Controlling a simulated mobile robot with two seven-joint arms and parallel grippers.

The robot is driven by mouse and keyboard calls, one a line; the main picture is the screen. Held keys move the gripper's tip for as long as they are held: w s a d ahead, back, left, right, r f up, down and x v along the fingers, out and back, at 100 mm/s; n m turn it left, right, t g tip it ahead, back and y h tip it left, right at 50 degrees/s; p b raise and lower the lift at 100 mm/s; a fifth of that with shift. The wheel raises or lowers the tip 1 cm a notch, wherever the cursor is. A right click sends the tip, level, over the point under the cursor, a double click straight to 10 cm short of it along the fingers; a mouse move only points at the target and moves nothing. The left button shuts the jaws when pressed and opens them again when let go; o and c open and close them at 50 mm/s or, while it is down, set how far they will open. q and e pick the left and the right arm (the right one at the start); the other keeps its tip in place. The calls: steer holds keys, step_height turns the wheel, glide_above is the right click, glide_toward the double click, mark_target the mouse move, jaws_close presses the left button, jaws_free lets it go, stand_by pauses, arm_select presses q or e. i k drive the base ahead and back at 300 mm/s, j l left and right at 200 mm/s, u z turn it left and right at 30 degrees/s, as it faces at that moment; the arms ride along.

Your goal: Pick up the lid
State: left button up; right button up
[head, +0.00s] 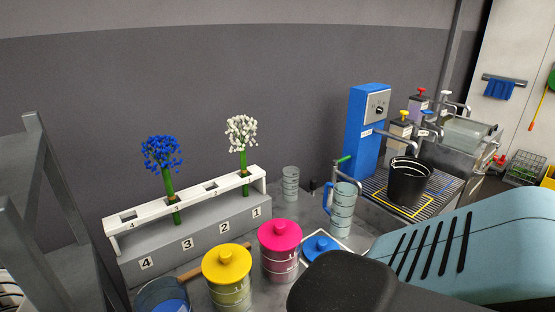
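Three knobbed lids are in the head view. A yellow lid (227,261) sits on a canister (232,296), and a pink lid (280,235) sits on another canister (279,268) to its right. A blue lid (320,244) lies at the right of the pink one, on a white-edged square (346,250). My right arm comes in from the right and partly covers the blue lid's lower side. Neither gripper's fingers show.
A numbered rack (190,239) holds blue flowers (162,153) and white flowers (241,130). A clear beaker (290,184), a blue-handled jug (342,212) and a black bucket (407,183) stand behind the lids. A grey frame (62,210) stands at left.

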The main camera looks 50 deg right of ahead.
mark_target(314, 246)
steer(key=z, duration=2.05)
